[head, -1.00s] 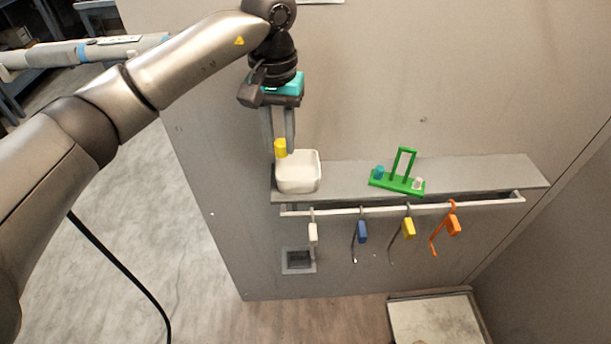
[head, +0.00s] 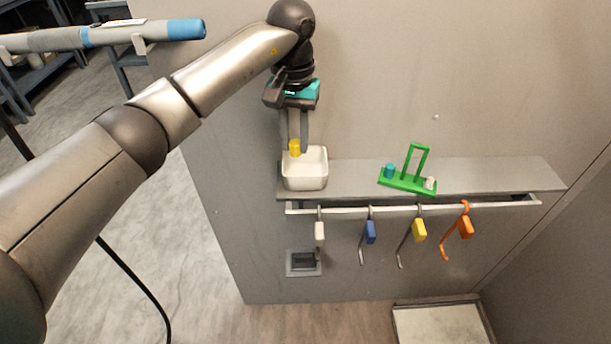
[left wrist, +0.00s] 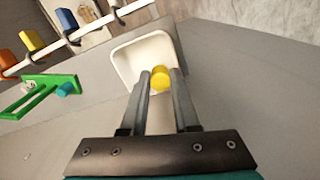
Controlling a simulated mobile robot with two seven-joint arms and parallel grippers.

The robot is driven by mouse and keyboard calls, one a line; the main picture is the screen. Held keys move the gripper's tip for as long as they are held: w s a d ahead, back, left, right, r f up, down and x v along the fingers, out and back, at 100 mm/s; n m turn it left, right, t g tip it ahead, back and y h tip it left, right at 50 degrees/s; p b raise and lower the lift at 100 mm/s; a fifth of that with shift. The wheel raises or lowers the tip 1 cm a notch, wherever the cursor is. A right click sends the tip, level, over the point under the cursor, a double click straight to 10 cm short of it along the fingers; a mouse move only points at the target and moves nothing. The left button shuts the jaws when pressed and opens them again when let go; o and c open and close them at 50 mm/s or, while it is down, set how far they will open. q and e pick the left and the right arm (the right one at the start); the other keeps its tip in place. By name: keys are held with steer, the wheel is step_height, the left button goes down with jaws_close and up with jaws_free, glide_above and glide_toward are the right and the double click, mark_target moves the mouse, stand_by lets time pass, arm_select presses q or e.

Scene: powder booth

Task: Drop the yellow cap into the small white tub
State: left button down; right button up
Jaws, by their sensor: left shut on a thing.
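The yellow cap (head: 295,147) is held between the fingertips of my left gripper (head: 298,140), which is shut on it. The small white tub (head: 306,180) stands at the left end of the grey shelf. In the head view the cap shows in front of the tub's back part, at about rim height. In the left wrist view the cap (left wrist: 160,77) shows between the fingers, with the open tub (left wrist: 143,50) behind it. I cannot tell exactly how far the cap is above the tub's floor. My right gripper is not in view.
The grey shelf (head: 465,173) carries a green stand (head: 407,181) with a teal cap (head: 390,170) and a whitish cap (head: 430,183). Below it a rail (head: 340,210) holds white, blue, yellow and orange hooks. The shelf's right part is clear.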

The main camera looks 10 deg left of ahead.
arm_select(q)
steer(key=shift+f+b, duration=0.5)
steer(key=shift+f, duration=0.6)
steer(key=c, duration=0.6)
jaws_free()
steer(key=shift+r, duration=0.1)
step_height(320, 180, up, 15)
steer(key=p, duration=0.2)
steer(key=shift+p, duration=0.35)
